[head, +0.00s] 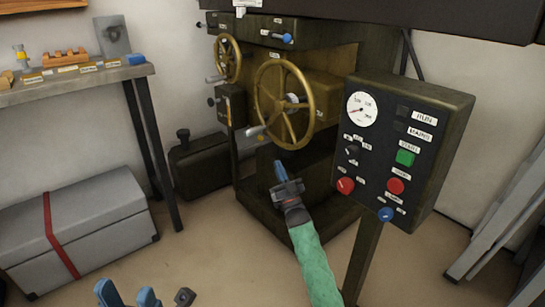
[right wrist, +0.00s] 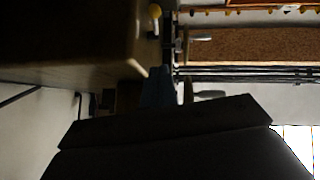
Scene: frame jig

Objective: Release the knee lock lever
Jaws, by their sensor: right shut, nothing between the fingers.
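A milling-type machine (head: 300,195) stands in the middle with two brass handwheels, the larger one (head: 284,104) in front. A small lever (head: 255,132) shows beside the larger wheel's lower left; I cannot tell for sure that it is the knee lock lever. My right gripper (head: 280,168) is shut and empty, below the large wheel in front of the machine's base, apart from that lever in the picture. My left gripper (head: 127,296) is open and empty at the bottom left.
A control box (head: 425,160) with a gauge and coloured buttons stands on a post at the right. A workbench (head: 75,84) with small parts is at the left, above a grey chest (head: 100,225) with a red strap. A dark can (head: 200,165) stands beside the machine.

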